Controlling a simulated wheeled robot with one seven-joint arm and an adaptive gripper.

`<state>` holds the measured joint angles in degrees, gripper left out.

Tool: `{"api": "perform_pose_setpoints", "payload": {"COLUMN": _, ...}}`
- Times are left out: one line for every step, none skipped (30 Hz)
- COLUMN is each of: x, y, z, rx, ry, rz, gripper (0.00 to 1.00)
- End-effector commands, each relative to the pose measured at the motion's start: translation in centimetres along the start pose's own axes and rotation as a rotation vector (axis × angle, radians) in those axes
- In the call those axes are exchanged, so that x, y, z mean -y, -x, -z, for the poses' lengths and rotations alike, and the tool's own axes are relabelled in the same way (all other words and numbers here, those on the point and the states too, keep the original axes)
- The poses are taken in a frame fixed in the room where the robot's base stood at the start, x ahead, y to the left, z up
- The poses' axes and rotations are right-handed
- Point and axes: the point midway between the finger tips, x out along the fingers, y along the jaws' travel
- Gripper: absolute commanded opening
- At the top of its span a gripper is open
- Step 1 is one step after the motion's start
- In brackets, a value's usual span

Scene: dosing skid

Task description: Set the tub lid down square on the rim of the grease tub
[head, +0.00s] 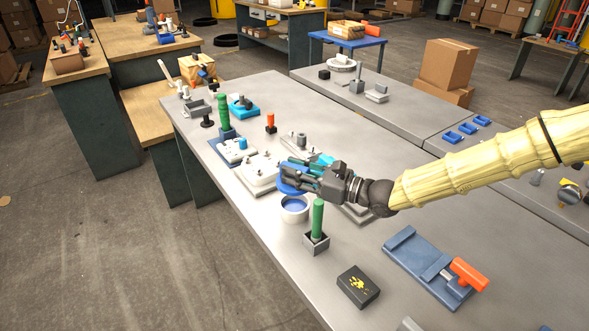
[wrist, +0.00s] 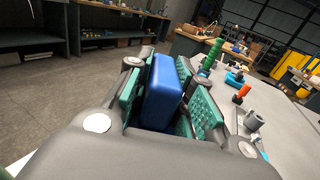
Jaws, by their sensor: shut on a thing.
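My gripper (head: 298,176) is shut on the blue tub lid (head: 289,186). In the wrist view the lid (wrist: 163,90) stands between the two green-padded fingers of my gripper (wrist: 162,98). The grease tub (head: 295,214) is a round white tub with blue showing inside its open top. It stands on the grey bench just below the lid in the head view. The lid looks raised above the rim, but the exact gap and alignment cannot be told. The far part of the rim is hidden behind the lid. The wrist view does not show the tub.
A green-handled tool upright in a grey holder (head: 316,241) stands close to the tub, at its lower right. A white plate with pegs (head: 259,174) lies at its upper left. A black box (head: 358,286) and a blue fixture with an orange handle (head: 430,267) lie nearer.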

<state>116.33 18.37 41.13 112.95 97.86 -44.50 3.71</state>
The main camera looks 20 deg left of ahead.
Motion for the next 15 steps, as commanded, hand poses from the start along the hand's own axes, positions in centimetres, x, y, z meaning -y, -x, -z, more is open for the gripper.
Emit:
{"api": "perform_pose_setpoints", "payload": {"x": 0.0, "y": 0.0, "z": 0.6, "rx": 0.001, "ry": 0.0, "rz": 0.0, "gripper": 0.0}}
{"api": "perform_pose_setpoints", "payload": {"x": 0.0, "y": 0.0, "z": 0.8, "rx": 0.001, "ry": 0.0, "rz": 0.0, "gripper": 0.0}}
{"api": "perform_pose_setpoints", "payload": {"x": 0.0, "y": 0.0, "z": 1.1, "rx": 0.001, "ry": 0.0, "rz": 0.0, "gripper": 0.0}}
{"api": "perform_pose_setpoints", "payload": {"x": 0.0, "y": 0.0, "z": 1.3, "rx": 0.001, "ry": 0.001, "rz": 0.0, "gripper": 0.0}}
{"api": "perform_pose_setpoints", "payload": {"x": 0.0, "y": 0.0, "z": 1.6, "rx": 0.001, "ry": 0.001, "rz": 0.0, "gripper": 0.0}}
{"api": "perform_pose_setpoints", "payload": {"x": 0.0, "y": 0.0, "z": 1.9, "rx": 0.001, "ry": 0.001, "rz": -0.001, "gripper": 0.0}}
{"api": "perform_pose_setpoints", "payload": {"x": 0.0, "y": 0.0, "z": 2.1, "rx": 0.001, "ry": 0.001, "rz": -0.001, "gripper": 0.0}}
{"api": "perform_pose_setpoints", "payload": {"x": 0.0, "y": 0.0, "z": 2.3, "rx": 0.001, "ry": 0.001, "rz": -0.001, "gripper": 0.0}}
{"api": "perform_pose_setpoints", "payload": {"x": 0.0, "y": 0.0, "z": 2.6, "rx": 0.0, "ry": 0.001, "rz": -0.001, "gripper": 0.0}}
{"api": "perform_pose_setpoints", "payload": {"x": 0.0, "y": -0.1, "z": 2.8, "rx": 0.001, "ry": 0.0, "rz": -0.001, "gripper": 0.0}}
{"api": "perform_pose_setpoints", "payload": {"x": 0.0, "y": -0.1, "z": 3.0, "rx": 0.001, "ry": 0.0, "rz": -0.001, "gripper": 0.0}}
{"api": "perform_pose_setpoints", "payload": {"x": 0.0, "y": -0.1, "z": 3.2, "rx": 0.001, "ry": 0.0, "rz": -0.001, "gripper": 0.0}}
{"api": "perform_pose_setpoints", "payload": {"x": 0.0, "y": -0.1, "z": 3.3, "rx": 0.001, "ry": 0.001, "rz": -0.001, "gripper": 0.0}}
{"api": "perform_pose_setpoints", "payload": {"x": 0.0, "y": -0.1, "z": 3.5, "rx": 0.001, "ry": 0.001, "rz": -0.001, "gripper": 0.0}}
{"api": "perform_pose_setpoints", "payload": {"x": 0.0, "y": -0.1, "z": 3.6, "rx": 0.001, "ry": 0.001, "rz": -0.001, "gripper": 0.0}}
